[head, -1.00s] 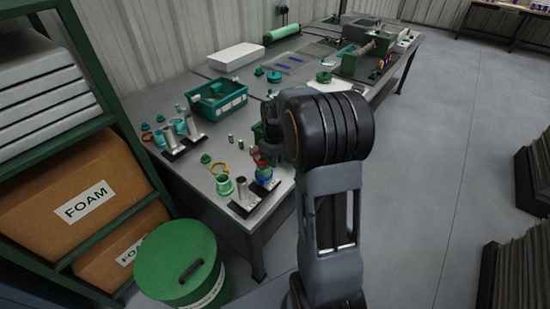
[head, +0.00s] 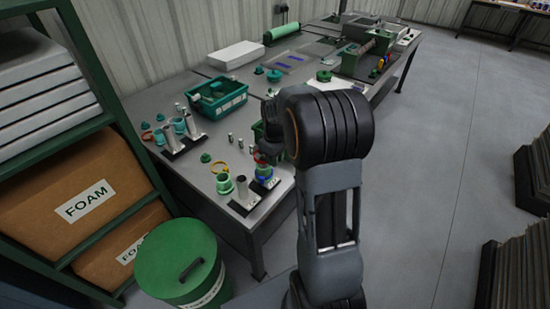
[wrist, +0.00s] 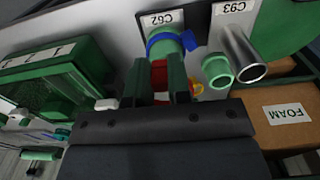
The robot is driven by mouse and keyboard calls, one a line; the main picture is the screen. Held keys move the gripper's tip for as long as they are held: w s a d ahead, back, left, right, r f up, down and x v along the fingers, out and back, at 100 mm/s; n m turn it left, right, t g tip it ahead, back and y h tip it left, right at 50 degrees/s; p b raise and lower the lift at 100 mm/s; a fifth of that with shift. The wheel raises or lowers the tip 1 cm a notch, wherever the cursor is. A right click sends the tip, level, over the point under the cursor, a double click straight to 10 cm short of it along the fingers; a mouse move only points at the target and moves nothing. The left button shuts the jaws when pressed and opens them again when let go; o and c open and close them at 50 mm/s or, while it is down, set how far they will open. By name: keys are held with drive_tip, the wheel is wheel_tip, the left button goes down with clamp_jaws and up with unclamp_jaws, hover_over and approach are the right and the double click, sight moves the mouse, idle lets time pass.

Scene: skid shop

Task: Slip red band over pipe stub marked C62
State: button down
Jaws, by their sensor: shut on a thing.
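My gripper (wrist: 157,84) is shut on the red band (wrist: 160,73), which shows between its fingers in the wrist view. The label C62 (wrist: 161,18) stands at the base of a green pipe stub (wrist: 168,54), directly beyond the fingers. A blue band (wrist: 163,42) sits around this stub near its base. In the head view the red band (head: 263,170) is at the top of the stub, above the blue band (head: 264,182). The fingers and the red band hide the stub's end, so I cannot tell whether the band is around it.
Beside it, near the C93 label (wrist: 232,8), are a silver pipe (wrist: 240,52) and a green fitting (wrist: 217,71). Other stubs (head: 171,138) and a green tray (head: 217,98) stand farther back.

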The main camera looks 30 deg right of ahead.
drive_tip(key=shift+f+b, duration=1.3)
drive_tip(key=shift+f, duration=1.6)
idle(5.1)
